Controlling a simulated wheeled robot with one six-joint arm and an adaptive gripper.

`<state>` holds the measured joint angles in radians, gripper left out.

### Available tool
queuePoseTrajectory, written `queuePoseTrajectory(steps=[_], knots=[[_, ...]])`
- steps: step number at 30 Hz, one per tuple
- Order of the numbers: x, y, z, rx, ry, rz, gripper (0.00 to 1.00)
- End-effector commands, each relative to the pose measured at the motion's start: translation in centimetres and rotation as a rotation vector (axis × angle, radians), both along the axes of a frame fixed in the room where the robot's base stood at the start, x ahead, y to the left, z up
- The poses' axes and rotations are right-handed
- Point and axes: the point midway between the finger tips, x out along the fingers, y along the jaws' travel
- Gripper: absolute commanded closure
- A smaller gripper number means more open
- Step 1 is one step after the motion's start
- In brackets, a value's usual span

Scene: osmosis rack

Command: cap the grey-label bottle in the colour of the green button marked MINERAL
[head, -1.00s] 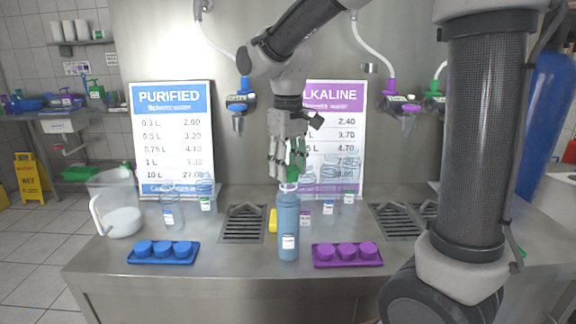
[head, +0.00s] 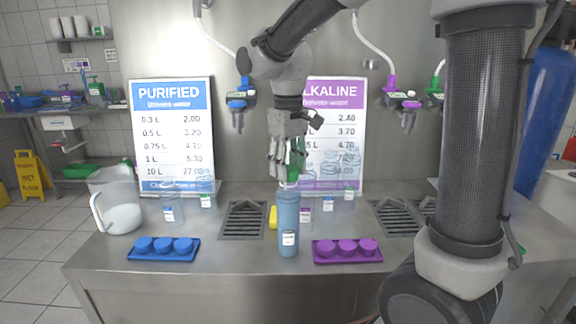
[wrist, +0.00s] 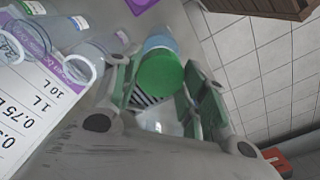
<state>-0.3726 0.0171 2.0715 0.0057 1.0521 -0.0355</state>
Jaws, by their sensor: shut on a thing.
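The tall blue bottle (head: 288,225) with a pale label (head: 289,238) stands upright near the counter's front middle. My gripper (head: 291,168) points down over its mouth, shut on a green cap (wrist: 160,73). The cap also shows as a green patch at the fingertips in the head view (head: 292,176). In the wrist view the cap sits between the fingers (wrist: 165,90), with the pale blue bottle (wrist: 160,42) partly hidden beyond it.
A blue cap tray (head: 163,258) and a purple cap tray (head: 347,260) flank the bottle. Several clear bottles stand behind, including a purple-labelled one (head: 305,212). A yellow item (head: 273,217), a jug (head: 120,215), drain grates (head: 243,222) and price boards (head: 172,135) are also there.

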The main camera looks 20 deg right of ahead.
Motion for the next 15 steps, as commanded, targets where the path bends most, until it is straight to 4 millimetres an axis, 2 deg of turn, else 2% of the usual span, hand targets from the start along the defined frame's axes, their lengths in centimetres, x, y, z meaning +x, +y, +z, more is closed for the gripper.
queuePoseTrajectory(steps=[15], knots=[[0.01,0.01,-0.61,0.000,0.000,0.000,0.80]])
